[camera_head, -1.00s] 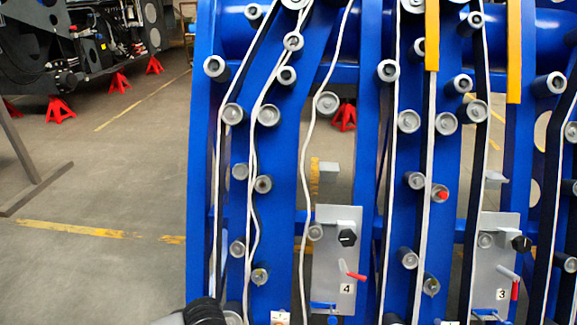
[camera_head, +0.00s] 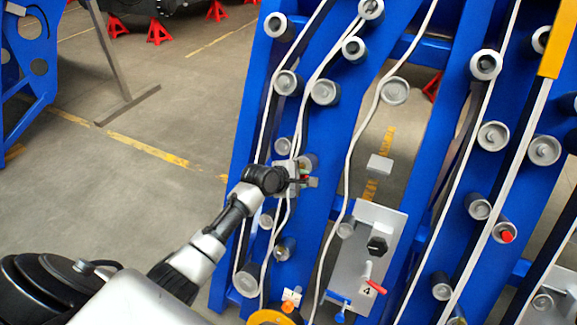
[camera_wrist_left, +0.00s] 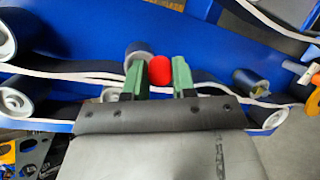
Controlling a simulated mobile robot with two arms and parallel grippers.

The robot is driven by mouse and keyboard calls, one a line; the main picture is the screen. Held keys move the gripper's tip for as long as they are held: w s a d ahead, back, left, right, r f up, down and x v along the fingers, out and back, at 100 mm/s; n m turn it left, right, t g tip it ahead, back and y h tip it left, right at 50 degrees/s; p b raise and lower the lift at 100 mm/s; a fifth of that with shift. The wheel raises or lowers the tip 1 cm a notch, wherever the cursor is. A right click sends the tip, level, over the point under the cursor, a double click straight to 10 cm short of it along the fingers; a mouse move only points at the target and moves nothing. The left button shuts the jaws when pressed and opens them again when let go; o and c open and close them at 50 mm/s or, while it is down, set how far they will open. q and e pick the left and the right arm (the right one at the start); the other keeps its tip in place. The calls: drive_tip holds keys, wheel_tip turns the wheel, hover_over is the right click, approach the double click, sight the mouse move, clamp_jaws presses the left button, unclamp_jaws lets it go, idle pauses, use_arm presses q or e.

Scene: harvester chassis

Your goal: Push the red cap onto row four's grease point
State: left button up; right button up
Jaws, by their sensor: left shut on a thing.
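The red cap (camera_wrist_left: 159,70) is held between the two green fingers of my left gripper (camera_wrist_left: 159,80), seen in the left wrist view. In the head view the same gripper (camera_head: 302,180) is in front of row four's blue frame, left of the plate marked 4 (camera_head: 352,255). A grey roller (camera_wrist_left: 137,57) lies right beside and behind the cap; in the head view this roller (camera_head: 309,160) is partly hidden by the gripper. Its end, where a grease point might be, is hidden, and I cannot tell whether the cap touches it. My right gripper is not in view.
White belts (camera_head: 350,165) run along the row close to the gripper. A lower roller (camera_head: 283,250) shows a small fitting at its end, also in the wrist view (camera_wrist_left: 250,82). Another red cap (camera_head: 507,237) sits on a roller in the neighbouring row. Open floor lies left.

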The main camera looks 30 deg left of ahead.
sight(301, 167)
use_arm(q)
drive_tip(key=shift+w+a+f+n+t+y+p, duration=0.15)
drive_tip(key=shift+a+n+t+y, duration=0.25)
drive_tip(key=shift+a, duration=0.3)
drive_tip(key=shift+w+a+f+n+t+y+p, duration=0.15)
drive_tip(key=shift+a+n+t+y, duration=0.2)
drive_tip(key=shift+a+n+y, duration=0.3)
drive_tip(key=shift+w+a+n+t+y, duration=0.15)
drive_tip(key=shift+a+n+t+y, duration=0.2)
drive_tip(key=shift+a, duration=0.4)
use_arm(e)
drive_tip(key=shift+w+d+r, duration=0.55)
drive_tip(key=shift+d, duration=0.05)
use_arm(q)
drive_tip(key=b+x, duration=0.3)
drive_tip(key=x, duration=0.2)
drive_tip(key=shift+s+a+f, duration=0.1)
drive_tip(key=shift+a+f, duration=0.05)
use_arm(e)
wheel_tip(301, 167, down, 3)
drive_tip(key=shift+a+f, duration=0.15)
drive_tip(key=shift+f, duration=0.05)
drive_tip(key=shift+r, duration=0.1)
